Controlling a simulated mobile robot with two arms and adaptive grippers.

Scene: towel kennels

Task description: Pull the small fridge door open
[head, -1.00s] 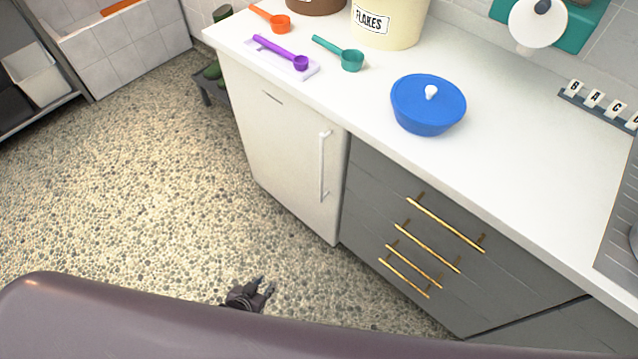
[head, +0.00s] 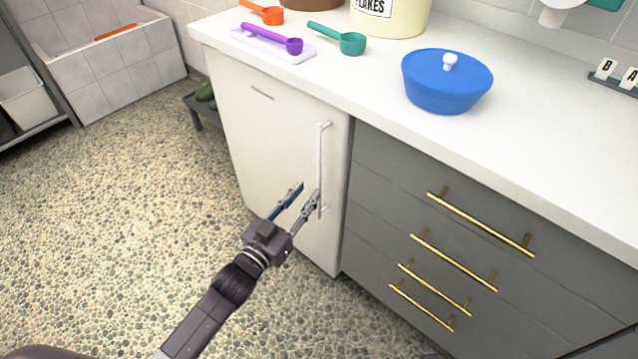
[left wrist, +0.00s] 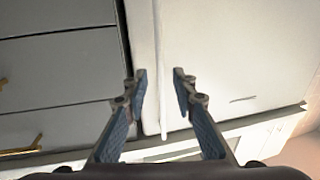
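The small white fridge (head: 272,125) stands under the counter with its door shut. Its upright white bar handle (head: 320,150) is near the door's right edge. My left gripper (head: 308,190) is open and empty in front of the door, with its fingertips by the lower part of the handle. In the left wrist view the door (left wrist: 235,60) fills the right half, and the handle (left wrist: 162,95) shows between the two spread fingers (left wrist: 160,75). I cannot tell whether a finger touches the handle. My right gripper is out of view.
Grey drawers with gold handles (head: 455,262) adjoin the fridge on the right. The white counter (head: 370,85) above holds a blue lidded bowl (head: 446,85), scoops and tubs.

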